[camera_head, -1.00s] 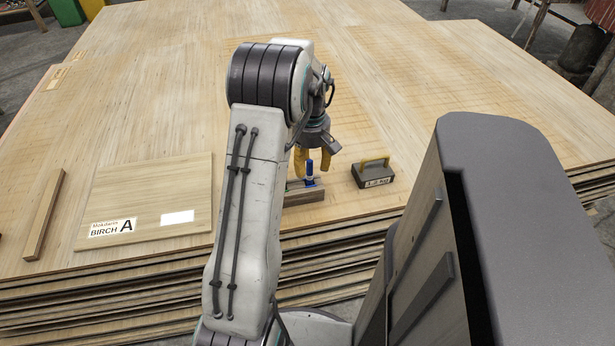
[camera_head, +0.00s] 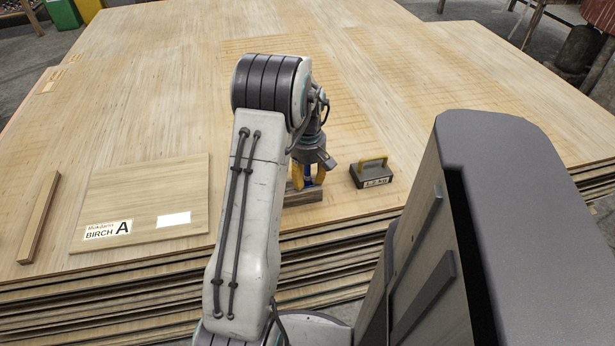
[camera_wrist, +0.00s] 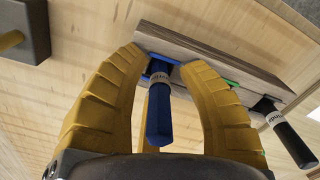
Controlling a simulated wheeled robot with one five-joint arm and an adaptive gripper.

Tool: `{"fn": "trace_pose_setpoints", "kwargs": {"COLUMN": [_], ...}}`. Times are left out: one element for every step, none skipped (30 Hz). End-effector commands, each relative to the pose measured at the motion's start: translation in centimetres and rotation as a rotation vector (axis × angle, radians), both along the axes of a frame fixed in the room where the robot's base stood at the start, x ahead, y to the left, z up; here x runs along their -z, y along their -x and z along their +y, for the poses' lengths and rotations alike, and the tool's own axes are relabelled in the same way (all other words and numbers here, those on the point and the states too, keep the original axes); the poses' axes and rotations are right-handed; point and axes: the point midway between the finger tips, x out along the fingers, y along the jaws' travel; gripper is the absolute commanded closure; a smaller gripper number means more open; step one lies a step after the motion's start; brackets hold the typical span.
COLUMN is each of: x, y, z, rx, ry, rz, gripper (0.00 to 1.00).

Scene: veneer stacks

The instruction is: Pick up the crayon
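A blue crayon (camera_wrist: 158,105) stands in a wooden block (camera_wrist: 215,58) in the wrist view. A black crayon (camera_wrist: 285,130) stands in the same block farther right. My gripper (camera_wrist: 166,60) has its two yellow fingers on either side of the blue crayon, with a gap visible on each side. It is open and has not closed on anything. In the head view my gripper (camera_head: 309,180) is low over the wooden block (camera_head: 303,198). Its fingers hide most of the blue crayon there, and the black one cannot be made out.
A dark grey weight with a yellow handle (camera_head: 371,177) sits close to the right of the block. A panel labelled Birch A (camera_head: 150,195) and a wooden strip (camera_head: 40,215) lie to the left. The large veneer stack (camera_head: 400,80) is clear behind.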

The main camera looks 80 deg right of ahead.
Motion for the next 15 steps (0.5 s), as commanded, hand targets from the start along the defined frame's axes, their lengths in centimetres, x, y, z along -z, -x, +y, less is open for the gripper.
{"fn": "trace_pose_setpoints", "kwargs": {"x": [-0.01,-0.01,-0.01,-0.01,-0.01,-0.01,-0.01,-0.01,-0.01,-0.02,-0.02,-0.02,-0.02,-0.01,-0.01], "y": [0.00,0.00,0.00,0.00,0.00,0.00,0.00,0.00,0.00,0.00,0.00,0.00,0.00,0.00,0.00], "z": [0.00,0.00,0.00,0.00,0.00,0.00,0.00,0.00,0.00,0.00,0.00,0.00,0.00,0.00,0.00], "rx": [0.000,0.000,0.000,0.000,0.000,0.000,0.000,0.000,0.000,0.000,0.000,0.000,0.000,0.000,0.000], "ry": [0.000,0.000,0.000,0.000,0.000,0.000,0.000,0.000,0.000,0.000,0.000,0.000,0.000,0.000,0.000], "rz": [0.000,0.000,0.000,0.000,0.000,0.000,0.000,0.000,0.000,0.000,0.000,0.000,0.000,0.000,0.000], "gripper": [0.70,0.73,0.76,0.79,0.82,0.85,0.88,0.91,0.94,0.97,0.99,1.00,1.00,1.00,1.00]}}
